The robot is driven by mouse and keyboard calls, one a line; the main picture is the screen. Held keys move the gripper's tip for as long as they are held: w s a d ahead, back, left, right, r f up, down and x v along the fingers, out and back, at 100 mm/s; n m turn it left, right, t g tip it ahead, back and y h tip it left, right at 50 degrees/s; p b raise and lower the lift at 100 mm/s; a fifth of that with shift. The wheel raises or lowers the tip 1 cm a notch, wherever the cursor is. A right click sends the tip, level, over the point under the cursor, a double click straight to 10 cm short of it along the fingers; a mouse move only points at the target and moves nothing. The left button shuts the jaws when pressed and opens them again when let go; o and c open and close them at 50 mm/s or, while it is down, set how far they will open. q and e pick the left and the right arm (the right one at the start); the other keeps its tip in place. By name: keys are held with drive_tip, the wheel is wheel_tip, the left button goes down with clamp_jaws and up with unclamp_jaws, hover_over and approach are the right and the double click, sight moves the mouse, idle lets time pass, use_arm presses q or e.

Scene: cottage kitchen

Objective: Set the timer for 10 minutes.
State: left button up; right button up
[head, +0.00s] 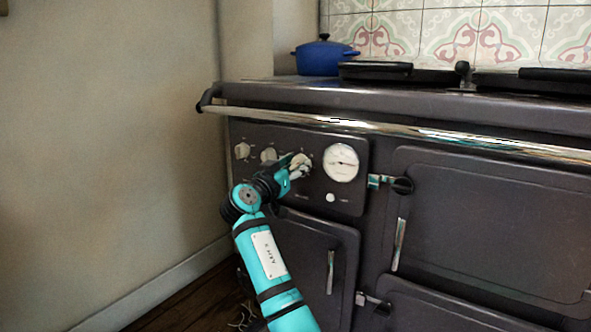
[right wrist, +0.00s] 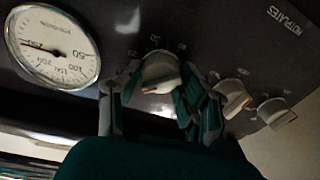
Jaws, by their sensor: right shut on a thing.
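A row of pale knobs sits on the dark control panel (head: 268,136) of the range cooker. My right gripper (head: 292,172) is at the knob (head: 301,161) nearest the round white gauge (head: 341,163). In the right wrist view, this knob (right wrist: 158,68) sits between the two fingers of my right gripper (right wrist: 158,92), which is shut on it. Small numbers ring the knob, but its setting cannot be read clearly. The gauge (right wrist: 52,47) also shows in the right wrist view. My left gripper is not in view.
Two other knobs, the middle one (head: 268,155) and the left one (head: 242,151), are close beside my gripper. A chrome rail (head: 400,129) runs above the panel. A small white button (head: 331,198) is below the gauge. A blue pot (head: 322,57) stands on top.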

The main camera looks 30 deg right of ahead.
drive_tip(key=shift+f, duration=0.1)
drive_tip(key=o, duration=1.2)
drive_tip(key=shift+c, duration=0.2)
drive_tip(key=r+v, duration=0.1)
drive_tip(key=v, duration=1.1)
drive_tip(key=shift+f, duration=0.45)
